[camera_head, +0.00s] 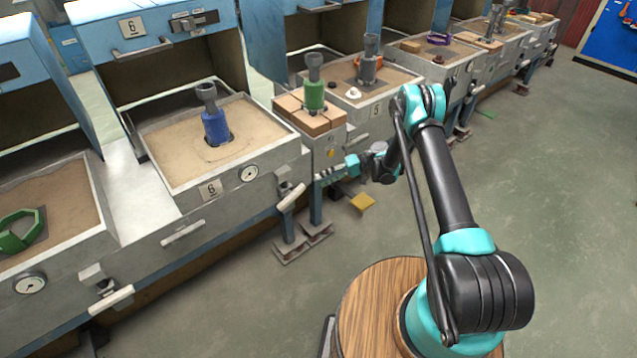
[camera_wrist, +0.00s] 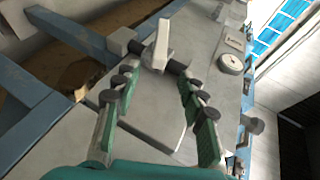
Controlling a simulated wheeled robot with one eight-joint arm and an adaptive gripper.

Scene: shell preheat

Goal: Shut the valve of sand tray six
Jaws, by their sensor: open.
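Sand tray six (camera_head: 160,178) is a grey metal box of sand with a "6" plate (camera_head: 210,189) and a round gauge (camera_head: 249,174) on its front. Its valve has a cream lever handle (camera_head: 291,198) at the right end of the front. In the wrist view the handle (camera_wrist: 161,45) lies across a dark pipe, just beyond the fingertips. My gripper (camera_head: 324,178) is right of the handle in the head view. In the wrist view my gripper (camera_wrist: 157,84) is open, its green fingers spread with nothing between the tips. I see no contact with the handle.
A blue cylinder (camera_head: 215,127) stands in tray six's sand. A neighbouring tray at left has its own gauge (camera_head: 30,283) and cream lever (camera_head: 110,300). A green cylinder (camera_head: 314,96) stands among bricks (camera_head: 318,126) at right. Open floor (camera_head: 560,190) lies right of my arm.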

